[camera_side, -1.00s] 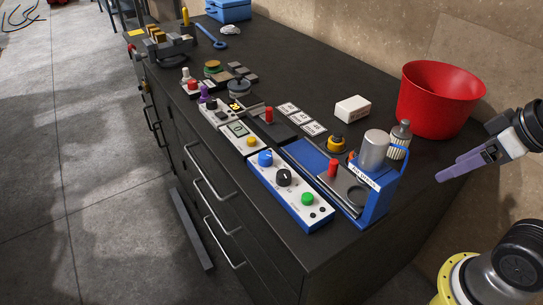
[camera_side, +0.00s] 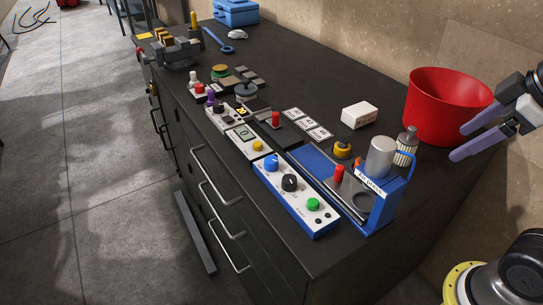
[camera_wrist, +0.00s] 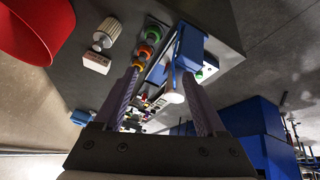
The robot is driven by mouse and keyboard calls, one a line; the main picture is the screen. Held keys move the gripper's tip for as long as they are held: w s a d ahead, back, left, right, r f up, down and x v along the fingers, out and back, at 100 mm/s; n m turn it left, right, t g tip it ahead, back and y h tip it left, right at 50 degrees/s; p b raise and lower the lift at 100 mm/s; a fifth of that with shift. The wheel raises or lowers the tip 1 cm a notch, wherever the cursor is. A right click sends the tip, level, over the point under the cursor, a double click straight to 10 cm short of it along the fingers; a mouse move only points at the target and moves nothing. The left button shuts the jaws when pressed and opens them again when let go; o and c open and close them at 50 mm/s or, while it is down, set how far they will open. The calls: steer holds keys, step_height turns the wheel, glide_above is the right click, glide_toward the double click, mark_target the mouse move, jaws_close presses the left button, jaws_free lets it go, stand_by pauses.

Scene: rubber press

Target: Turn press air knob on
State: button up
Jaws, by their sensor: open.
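The press (camera_side: 370,215) has a blue frame and an upright silver cylinder (camera_side: 381,157), and stands near the bench's front right. Left of it is a white-topped blue control box (camera_side: 308,222) with a blue knob (camera_side: 271,162), a black knob (camera_side: 291,183) and a green button (camera_side: 313,204). Which knob is the air knob, and its setting, I cannot tell. My gripper (camera_side: 457,145) is open and empty at the right, in front of the red bucket and apart from the press. In the wrist view, the silver cylinder (camera_wrist: 172,88) shows between my gripper's fingers (camera_wrist: 161,74).
The red bucket (camera_side: 440,105) stands behind the press. A grey ribbed bottle (camera_side: 405,148), a yellow-and-black knob-like part (camera_side: 342,149) and a white block (camera_side: 359,115) stand near it. Several small devices line the bench leftward. Bare bench top (camera_side: 330,80) lies behind them.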

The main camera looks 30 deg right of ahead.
steer(key=w+a+r+n, duration=0.1)
steer(key=w+r+n, duration=0.2)
steer(key=w+r, duration=0.2)
steer(key=n+g, duration=0.5)
steer(key=n, duration=0.3)
glide_above(272, 160)
step_height(272, 160, down, 10)
steer(key=f, duration=0.1)
step_height(272, 160, down, 13)
steer(key=shift+r, duration=0.1)
jaws_close()
